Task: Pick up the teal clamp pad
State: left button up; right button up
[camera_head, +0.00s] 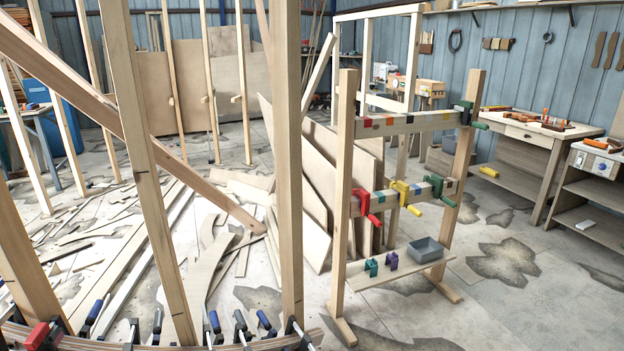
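A small teal clamp pad (371,267) stands on the low wooden shelf (362,281) of an upright wooden rack, towards the shelf's left end. A purple pad (392,261) of similar shape stands just right of it, with a narrow gap between them. A grey open bin (426,251) sits further right on the same shelf. Neither of my grippers shows in the head view.
The rack's left post (343,200) rises close to the teal pad. Red, yellow and green clamps (399,192) hang on the rails above. A tall stud (288,160) and a curved stringer with several clamps (160,335) stand nearer. Floor right of the rack (560,300) is clear.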

aim_at(372, 264)
jog(key=i+l+u, duration=0.2)
jog(key=i+l, duration=0.15)
jog(key=l, duration=0.3)
jog(key=i+l+u, duration=0.15)
jog(key=l, duration=0.2)
jog(key=i+l+u, duration=0.1)
jog(key=l, duration=0.25)
jog(key=i+l+u, duration=0.1)
jog(key=i+l, duration=0.15)
jog(key=i+l+u, duration=0.1)
jog(key=l, duration=0.4)
